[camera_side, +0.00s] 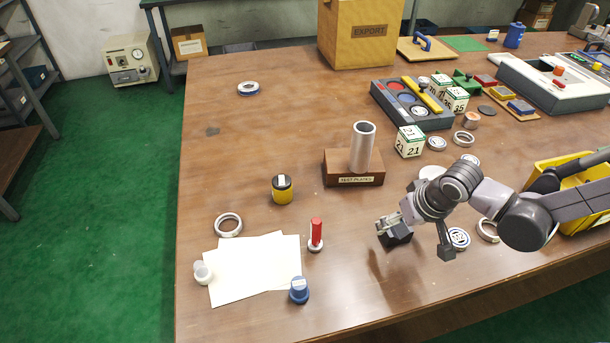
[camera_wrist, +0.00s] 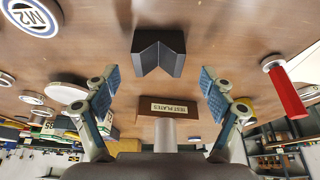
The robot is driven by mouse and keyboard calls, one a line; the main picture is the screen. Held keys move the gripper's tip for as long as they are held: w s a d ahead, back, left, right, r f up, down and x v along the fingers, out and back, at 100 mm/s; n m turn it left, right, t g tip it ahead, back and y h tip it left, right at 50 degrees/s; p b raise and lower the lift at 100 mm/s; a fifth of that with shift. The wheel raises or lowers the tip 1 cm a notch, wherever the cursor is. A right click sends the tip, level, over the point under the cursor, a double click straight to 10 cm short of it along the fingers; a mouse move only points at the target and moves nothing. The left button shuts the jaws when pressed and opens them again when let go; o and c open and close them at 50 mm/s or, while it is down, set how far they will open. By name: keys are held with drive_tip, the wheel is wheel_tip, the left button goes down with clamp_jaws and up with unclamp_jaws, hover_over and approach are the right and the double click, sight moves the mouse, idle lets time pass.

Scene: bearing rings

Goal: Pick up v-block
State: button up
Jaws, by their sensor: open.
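The v-block (camera_wrist: 158,50) is a dark grey block with a V-shaped notch, standing on the wooden table. In the side view the v-block (camera_side: 399,239) shows as a dark shape partly hidden behind one of my fingers. My gripper (camera_side: 418,238) is above the table close to it. In the wrist view my gripper (camera_wrist: 160,88) is open, with its two blue-padded fingers wide apart and nothing between them. The v-block lies ahead of the fingertips, roughly centred between them, with a visible gap on each side.
A wooden test-plates stand (camera_side: 354,169) with a metal tube is behind the v-block. A red-handled tool (camera_side: 316,234) stands to the left. Bearing rings (camera_side: 458,238) lie to the right, near a yellow bin (camera_side: 566,171). Bare table lies in front.

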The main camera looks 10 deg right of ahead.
sight(394, 228)
drive_tip(key=shift+x, duration=1.75)
drive_tip(key=shift+d, duration=0.1)
drive_tip(key=shift+c, duration=0.3)
clamp_jaws()
drive_tip(key=shift+r, duration=0.1)
